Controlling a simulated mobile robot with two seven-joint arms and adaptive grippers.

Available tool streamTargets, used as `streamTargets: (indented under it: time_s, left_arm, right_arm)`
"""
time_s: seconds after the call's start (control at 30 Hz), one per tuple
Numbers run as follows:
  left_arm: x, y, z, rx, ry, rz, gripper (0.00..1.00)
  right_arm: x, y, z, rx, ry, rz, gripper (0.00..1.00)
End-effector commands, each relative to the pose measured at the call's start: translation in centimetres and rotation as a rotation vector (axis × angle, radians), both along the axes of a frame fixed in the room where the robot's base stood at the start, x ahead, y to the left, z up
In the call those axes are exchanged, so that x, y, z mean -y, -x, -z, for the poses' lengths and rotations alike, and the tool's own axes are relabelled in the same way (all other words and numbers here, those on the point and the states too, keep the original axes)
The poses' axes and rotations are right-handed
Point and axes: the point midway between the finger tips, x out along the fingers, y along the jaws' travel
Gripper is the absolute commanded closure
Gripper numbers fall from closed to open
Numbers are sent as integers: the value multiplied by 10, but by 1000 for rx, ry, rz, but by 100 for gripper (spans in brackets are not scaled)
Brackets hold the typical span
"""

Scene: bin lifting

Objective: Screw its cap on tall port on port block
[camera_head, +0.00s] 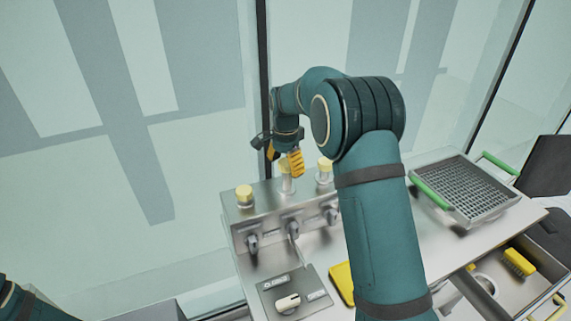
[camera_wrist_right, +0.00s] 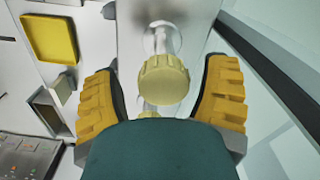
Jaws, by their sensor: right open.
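The metal port block (camera_head: 275,216) stands on the worktop with a row of ports on top. The tall port (camera_head: 288,184) is the middle one, a slim pale post. A ribbed yellow cap (camera_wrist_right: 164,80) shows at its top in the right wrist view; whether it is seated or threaded cannot be told. My right gripper (camera_head: 284,158) is above the tall port, its orange fingers open. In the wrist view my right gripper (camera_wrist_right: 162,84) has one finger on each side of the cap, with gaps on both sides. My left gripper is out of view.
Yellow-capped ports stand left (camera_head: 244,194) and right (camera_head: 324,168) of the tall port. A control panel with a knob (camera_head: 288,302) lies in front. A yellow tray (camera_head: 342,281), a wire basket (camera_head: 466,192) with green handles and an open drawer (camera_head: 510,285) are to the right.

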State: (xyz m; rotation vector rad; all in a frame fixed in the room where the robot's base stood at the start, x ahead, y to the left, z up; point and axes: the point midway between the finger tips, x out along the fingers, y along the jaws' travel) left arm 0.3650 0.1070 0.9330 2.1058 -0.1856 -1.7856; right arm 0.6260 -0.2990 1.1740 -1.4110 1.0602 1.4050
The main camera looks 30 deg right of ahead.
Motion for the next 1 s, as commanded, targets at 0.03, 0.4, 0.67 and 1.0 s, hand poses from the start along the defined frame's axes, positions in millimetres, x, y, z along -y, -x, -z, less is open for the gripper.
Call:
streamTargets:
  time_s: [0.03, 0.4, 0.67, 1.0]
  left_arm:
    - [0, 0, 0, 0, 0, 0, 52]
    - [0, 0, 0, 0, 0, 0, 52]
    - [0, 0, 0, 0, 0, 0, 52]
    - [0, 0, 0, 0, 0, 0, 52]
  right_arm:
    - [1, 0, 0, 1, -2, -61, 25]
    - [0, 0, 0, 2, -2, -606, 25]
    - [1, 0, 0, 1, -1, -941, 25]
    - [0, 0, -1, 1, -1, -1006, 28]
